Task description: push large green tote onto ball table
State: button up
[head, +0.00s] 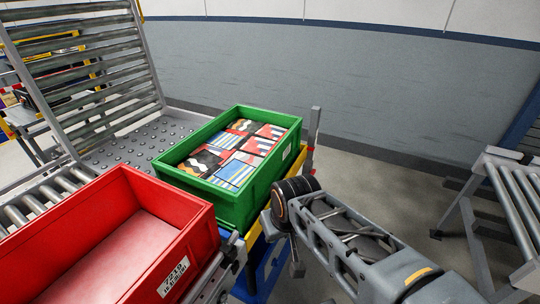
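The large green tote (213,199) is upright in the middle of the head view, filled with patterned packages in red, blue, black and white. It sits over a yellow-edged blue support (262,258), its left side bordering the ball table (140,142). The ball table is a grey plate studded with small balls, and the part shown is empty. Whether the tote's underside overlaps the table is hidden. My arm reaches in from the lower right. My gripper (268,226) is at the arm's end, close to the tote's right front corner. Its fingers are mostly hidden, and contact is unclear.
An empty red tote (120,235) with a white label stands front left on rollers (45,198). A raised roller section (85,75) rises behind the ball table. A grey post (313,140) stands right of the green tote. Another roller conveyor (512,205) is at far right, with open floor before it.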

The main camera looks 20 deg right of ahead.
aim_at(232, 163)
jog(key=u, duration=2.5)
jog(key=k, duration=1)
jog(key=z, duration=1.5)
jog(key=i, duration=0.45)
jog(key=u, duration=0.1)
